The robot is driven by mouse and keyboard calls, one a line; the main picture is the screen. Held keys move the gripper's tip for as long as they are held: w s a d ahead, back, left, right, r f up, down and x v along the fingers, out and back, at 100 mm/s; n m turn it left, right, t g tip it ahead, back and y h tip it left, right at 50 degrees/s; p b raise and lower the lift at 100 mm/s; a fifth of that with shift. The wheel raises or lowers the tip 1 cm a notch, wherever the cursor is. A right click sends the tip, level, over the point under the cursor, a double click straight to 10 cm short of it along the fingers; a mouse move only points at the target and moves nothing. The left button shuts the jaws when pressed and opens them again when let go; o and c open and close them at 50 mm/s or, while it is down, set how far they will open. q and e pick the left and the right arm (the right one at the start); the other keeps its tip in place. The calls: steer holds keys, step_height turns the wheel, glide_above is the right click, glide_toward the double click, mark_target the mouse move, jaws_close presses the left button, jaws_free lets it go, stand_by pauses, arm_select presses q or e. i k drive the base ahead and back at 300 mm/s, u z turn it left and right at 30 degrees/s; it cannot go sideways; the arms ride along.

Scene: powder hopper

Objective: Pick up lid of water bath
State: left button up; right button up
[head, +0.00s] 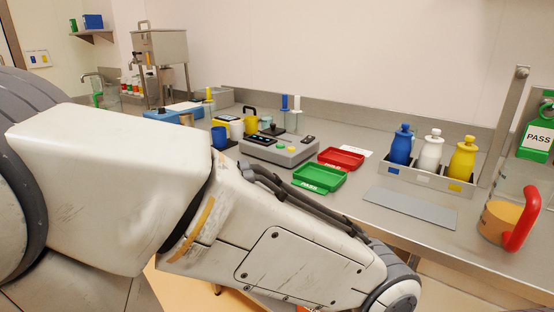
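A steel box (161,45) on a raised stand is at the back left. A handle (144,27) rises at its top left, and a tap is on its front. I cannot tell for sure whether this is the water bath or the hopper, and no separate lid can be made out clearly. My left arm crosses the front of the head view from the left, hiding much of the near counter. Its gripper is outside the frame. My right gripper is not in view either.
The steel counter (350,210) holds a grey scale (270,152), a green tray (319,178), a red tray (341,158) and a rack with blue, white and yellow bottles (432,160). A clear jug with a red handle (521,215) stands at right. A flat grey plate (411,207) lies in front.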

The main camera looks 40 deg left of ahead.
mark_target(250, 111)
steer(key=u, duration=1.5)
